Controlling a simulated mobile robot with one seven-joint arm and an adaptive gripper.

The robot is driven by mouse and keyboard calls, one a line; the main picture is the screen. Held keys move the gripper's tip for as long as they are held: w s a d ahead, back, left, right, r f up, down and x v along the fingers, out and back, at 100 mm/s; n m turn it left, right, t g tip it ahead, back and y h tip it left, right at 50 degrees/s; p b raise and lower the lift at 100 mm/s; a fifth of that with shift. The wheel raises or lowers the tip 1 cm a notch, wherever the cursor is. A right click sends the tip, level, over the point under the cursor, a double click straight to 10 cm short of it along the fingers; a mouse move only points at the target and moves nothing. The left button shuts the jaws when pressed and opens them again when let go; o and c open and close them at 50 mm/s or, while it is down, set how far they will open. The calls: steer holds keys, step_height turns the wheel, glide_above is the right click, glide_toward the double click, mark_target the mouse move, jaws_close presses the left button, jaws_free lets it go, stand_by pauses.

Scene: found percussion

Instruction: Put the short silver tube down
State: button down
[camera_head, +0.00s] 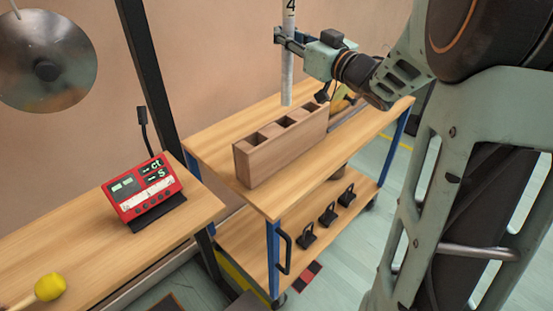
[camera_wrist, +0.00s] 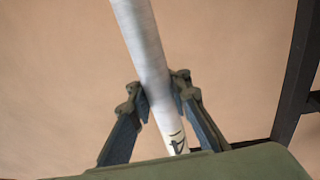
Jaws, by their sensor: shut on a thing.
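The short silver tube (camera_head: 287,70) is upright in the air, with a white band marked "4" at its upper end. My gripper (camera_head: 283,37) is shut on it near the band, and the tube's lower end hangs over the compartmented wooden box (camera_head: 281,149). In the wrist view the tube (camera_wrist: 146,50) runs between the two fingers of my gripper (camera_wrist: 160,97), with part of a dark mark on its white end. The box stands on the wooden cart top and has several open compartments. I cannot tell how high the tube's end is above them.
A red electronic device (camera_head: 146,190) sits on the left table (camera_head: 60,245), with a yellow mallet head (camera_head: 50,287) in front. A metal disc (camera_head: 48,62) hangs at upper left. The cart (camera_head: 215,145) has a lower shelf with several black clamps. A yellow object (camera_head: 340,98) is partly hidden behind the gripper.

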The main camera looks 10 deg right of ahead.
mark_target(282, 103)
step_height(282, 103, down, 18)
steer(key=b, duration=0.6)
steer(key=shift+f, duration=0.1)
steer(key=shift+f, duration=0.2)
steer(key=c, duration=1.8)
jaws_free()
steer(key=shift+r, duration=0.1)
steer(key=shift+r, duration=0.15)
steer(key=p+v, duration=0.1)
steer(key=v, duration=1.1)
